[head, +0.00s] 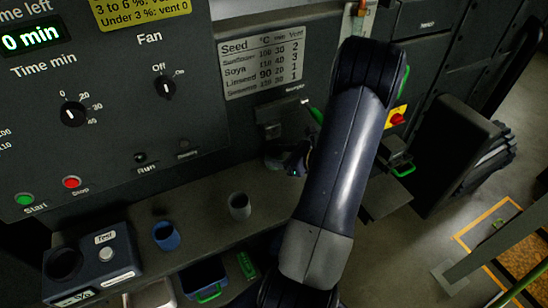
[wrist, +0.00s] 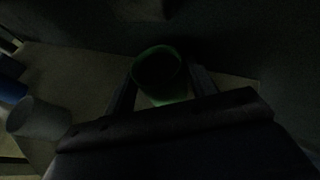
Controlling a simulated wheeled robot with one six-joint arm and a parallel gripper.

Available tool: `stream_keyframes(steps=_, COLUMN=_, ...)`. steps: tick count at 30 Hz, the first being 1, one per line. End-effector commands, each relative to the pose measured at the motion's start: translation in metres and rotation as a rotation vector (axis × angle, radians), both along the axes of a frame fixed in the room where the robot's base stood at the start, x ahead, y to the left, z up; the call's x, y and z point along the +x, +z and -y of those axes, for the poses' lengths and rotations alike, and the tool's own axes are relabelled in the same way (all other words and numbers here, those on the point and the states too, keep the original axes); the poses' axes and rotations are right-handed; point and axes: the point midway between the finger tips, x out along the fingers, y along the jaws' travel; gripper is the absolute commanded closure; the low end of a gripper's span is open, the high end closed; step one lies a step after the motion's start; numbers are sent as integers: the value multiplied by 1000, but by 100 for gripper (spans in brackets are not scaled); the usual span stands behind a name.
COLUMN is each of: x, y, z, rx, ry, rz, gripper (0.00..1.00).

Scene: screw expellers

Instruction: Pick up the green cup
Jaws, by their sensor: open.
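The green cup (wrist: 160,92) stands in the dark on the shelf in the wrist view, with its open rim toward the camera. My gripper (wrist: 164,76) is open, with one finger on each side of the cup. I cannot tell whether either finger touches it. In the head view my arm covers the cup, and the fingers cannot be made out there.
A grey cup (head: 240,206) and a blue cup (head: 166,236) stand on the shelf (head: 205,208), left of my arm. The grey cup (wrist: 40,118) also shows in the wrist view. A control panel (head: 105,110) rises behind. A test box (head: 95,262) stands at left.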

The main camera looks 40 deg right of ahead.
Motion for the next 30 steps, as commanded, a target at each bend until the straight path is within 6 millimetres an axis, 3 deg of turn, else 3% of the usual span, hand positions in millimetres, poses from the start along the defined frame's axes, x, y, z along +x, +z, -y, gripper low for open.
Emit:
stream_keyframes(steps=5, x=17, y=-7, z=-6, rx=0, ry=2, rz=-2, gripper=46)
stream_keyframes(steps=13, x=19, y=-8, z=-6, rx=-2, ry=-1, rz=-1, gripper=46)
stream_keyframes(steps=24, x=19, y=-8, z=-6, rx=0, ry=0, rz=-1, gripper=76)
stream_keyframes(steps=30, x=19, y=-8, z=-6, rx=-1, ry=0, rz=-1, gripper=78)
